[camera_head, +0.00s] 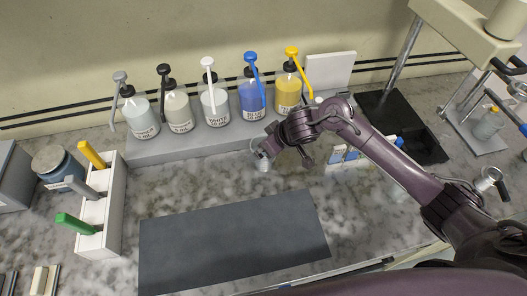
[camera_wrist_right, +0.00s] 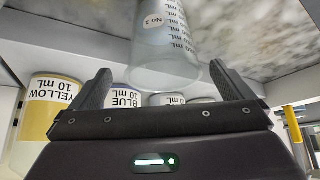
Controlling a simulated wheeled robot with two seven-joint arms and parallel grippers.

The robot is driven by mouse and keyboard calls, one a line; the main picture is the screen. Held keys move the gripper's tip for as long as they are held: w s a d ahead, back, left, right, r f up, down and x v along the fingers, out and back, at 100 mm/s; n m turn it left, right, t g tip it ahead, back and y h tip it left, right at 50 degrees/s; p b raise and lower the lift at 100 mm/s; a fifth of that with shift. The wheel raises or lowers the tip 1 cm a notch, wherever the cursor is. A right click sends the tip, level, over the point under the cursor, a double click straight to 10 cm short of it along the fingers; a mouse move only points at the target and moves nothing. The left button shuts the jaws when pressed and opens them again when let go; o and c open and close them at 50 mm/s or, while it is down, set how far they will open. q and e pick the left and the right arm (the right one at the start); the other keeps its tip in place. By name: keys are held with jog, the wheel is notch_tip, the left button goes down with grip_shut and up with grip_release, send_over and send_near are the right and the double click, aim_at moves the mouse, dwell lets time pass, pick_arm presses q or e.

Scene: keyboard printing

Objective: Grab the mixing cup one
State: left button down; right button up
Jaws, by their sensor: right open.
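The mixing cup one (camera_wrist_right: 165,45) is a translucent cup with printed mL marks and "No 1", appearing inverted in the right wrist view. In the head view it is a small pale shape (camera_head: 264,166) on the marble counter in front of the bottle shelf, partly hidden by my gripper. My right gripper (camera_head: 262,153) is at the cup. In the right wrist view its two fingers (camera_wrist_right: 163,78) are spread apart, with the cup's end between them or just beyond; I cannot tell whether they touch it. My left gripper is not in view.
Several pump bottles (camera_head: 214,104) stand on a grey shelf (camera_head: 190,146) behind the cup. A dark mat (camera_head: 232,243) lies in front. A white holder (camera_head: 104,215) with coloured-handled tools is at left. A dark tray (camera_head: 418,140) and a stand (camera_head: 405,50) are at right.

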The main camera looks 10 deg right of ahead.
jog(key=x, duration=0.3)
jog(key=shift+w+a+f+p, duration=0.1)
jog(key=shift+a+f+p, duration=0.2)
jog(key=shift+f, duration=0.05)
jog(key=shift+w+f, duration=0.25)
jog(key=shift+f, duration=0.1)
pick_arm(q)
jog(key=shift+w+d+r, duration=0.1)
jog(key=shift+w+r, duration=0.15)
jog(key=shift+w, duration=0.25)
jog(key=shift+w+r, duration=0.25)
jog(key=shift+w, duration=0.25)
pick_arm(e)
jog(key=shift+s, duration=0.1)
jog(key=c, duration=0.5)
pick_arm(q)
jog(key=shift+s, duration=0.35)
pick_arm(e)
jog(key=c, duration=0.7)
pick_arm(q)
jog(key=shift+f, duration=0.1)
